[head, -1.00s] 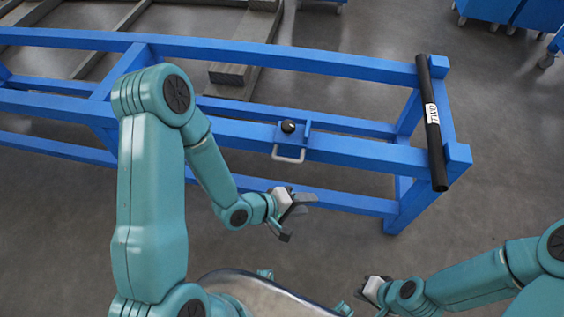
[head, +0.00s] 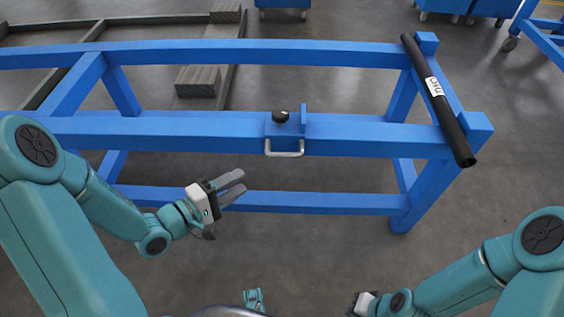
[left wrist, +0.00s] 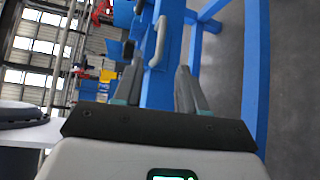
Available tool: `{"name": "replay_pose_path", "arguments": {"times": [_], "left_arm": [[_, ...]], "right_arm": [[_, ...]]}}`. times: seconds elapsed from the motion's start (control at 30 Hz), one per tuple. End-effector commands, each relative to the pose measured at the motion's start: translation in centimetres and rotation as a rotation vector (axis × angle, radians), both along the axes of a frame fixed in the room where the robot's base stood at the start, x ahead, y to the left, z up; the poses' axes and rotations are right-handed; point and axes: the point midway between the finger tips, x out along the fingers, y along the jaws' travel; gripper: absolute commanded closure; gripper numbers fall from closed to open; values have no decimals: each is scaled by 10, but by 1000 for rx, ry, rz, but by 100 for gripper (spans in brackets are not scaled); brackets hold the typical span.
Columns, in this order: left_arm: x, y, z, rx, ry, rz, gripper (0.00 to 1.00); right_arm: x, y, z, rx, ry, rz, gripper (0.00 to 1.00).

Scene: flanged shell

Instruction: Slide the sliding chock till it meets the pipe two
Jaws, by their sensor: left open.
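The sliding chock (head: 286,126) is a blue block on the front rail of the blue frame in the head view. It has a black knob on top, an upright blue plate at its right and a pale U-shaped handle (head: 285,154) on its front. The handle also shows in the left wrist view (left wrist: 158,42). The pipe two (head: 438,98), black with a white label, lies across the frame's right end, well apart from the chock. My left gripper (head: 236,187) is open and empty, below and left of the handle. My right gripper (head: 358,303) is partly cut off at the bottom edge.
The blue frame's long front rail (head: 370,140) is clear between chock and pipe. A lower rail (head: 320,203) runs beneath it. Grey beams (head: 200,82) lie on the floor behind. Blue wheeled carts (head: 450,7) stand farther back.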

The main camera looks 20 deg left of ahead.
Motion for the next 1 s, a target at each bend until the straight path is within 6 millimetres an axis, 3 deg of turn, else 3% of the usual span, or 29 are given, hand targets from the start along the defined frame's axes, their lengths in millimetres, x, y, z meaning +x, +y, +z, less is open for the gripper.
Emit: {"name": "replay_pose_path", "arguments": {"times": [0.17, 0.43, 0.5, 0.8, 1.0], "left_arm": [[5, -1, -10, 6, 0, 1, 59], [25, -13, -16, 4, -5, 2, 59], [42, -23, -13, 1, -1, -3, 59], [103, -55, -23, 1, 1, 1, 59], [131, -70, -26, 1, 2, 3, 59]], "right_arm": [[1, -1, -20, 0, -1, -3, 100], [3, -3, -71, -2, -5, -12, 100], [4, -4, -67, -2, -7, -16, 100], [8, -8, -83, -6, -14, -32, 100], [10, -9, -89, -7, -17, -38, 100]]}}
